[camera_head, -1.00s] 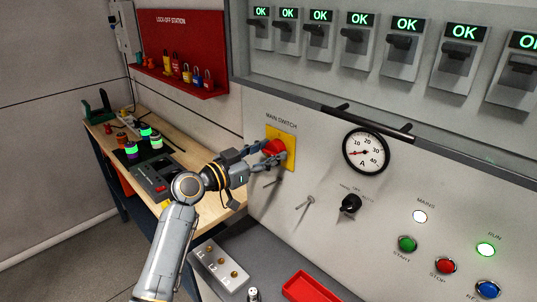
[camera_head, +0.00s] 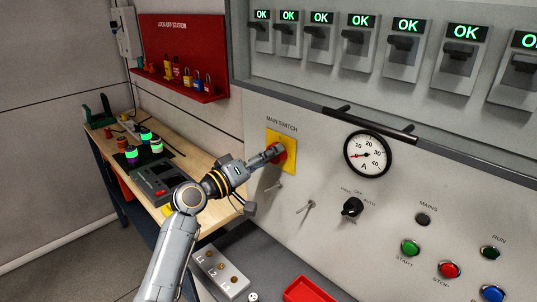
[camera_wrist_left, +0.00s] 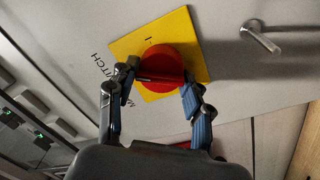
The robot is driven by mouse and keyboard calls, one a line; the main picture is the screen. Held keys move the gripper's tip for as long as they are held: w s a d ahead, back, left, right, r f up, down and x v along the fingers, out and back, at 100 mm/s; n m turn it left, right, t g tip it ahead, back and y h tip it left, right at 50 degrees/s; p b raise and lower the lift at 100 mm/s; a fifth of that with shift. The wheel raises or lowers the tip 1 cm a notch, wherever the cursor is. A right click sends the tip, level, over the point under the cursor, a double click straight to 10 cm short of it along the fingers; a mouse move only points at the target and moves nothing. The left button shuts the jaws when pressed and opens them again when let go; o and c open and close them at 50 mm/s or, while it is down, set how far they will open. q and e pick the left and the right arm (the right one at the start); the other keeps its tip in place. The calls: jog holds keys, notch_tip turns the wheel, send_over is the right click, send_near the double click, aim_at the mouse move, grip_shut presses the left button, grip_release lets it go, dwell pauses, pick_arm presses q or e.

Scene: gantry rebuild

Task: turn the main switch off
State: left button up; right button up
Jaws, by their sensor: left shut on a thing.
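The main switch is a red rotary knob (camera_head: 278,154) on a yellow plate (camera_head: 271,138) set in the grey panel. In the left wrist view, the red knob (camera_wrist_left: 161,66) sits in the middle of the yellow plate (camera_wrist_left: 191,33), with an "I" mark on the plate. My left gripper (camera_head: 272,152) reaches the knob from the left, its fingers on either side of the knob's handle. In the left wrist view, the left gripper (camera_wrist_left: 160,83) is shut on that handle. The fingers hide part of the knob in the head view. My right gripper is not in view.
An ammeter (camera_head: 367,154) reads near zero. The MAINS lamp (camera_head: 423,219) and RUN lamp (camera_head: 490,253) are dark. A metal peg (camera_head: 274,186) sticks out below the switch. A black selector (camera_head: 352,207) is to the right. A workbench (camera_head: 200,165) stands at left.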

pick_arm(q)
jog(key=shift+n+y+p, duration=0.3)
jog(key=shift+n+p, duration=1.05)
jog(key=shift+n, duration=1.95)
jog(key=shift+f, duration=0.15)
jog(key=o, duration=1.1)
jog(key=shift+w, duration=0.1)
jog(key=shift+o, duration=0.2)
jog(key=shift+a, duration=0.1)
jog(key=v, duration=1.2)
jog(key=shift+f, duration=0.3)
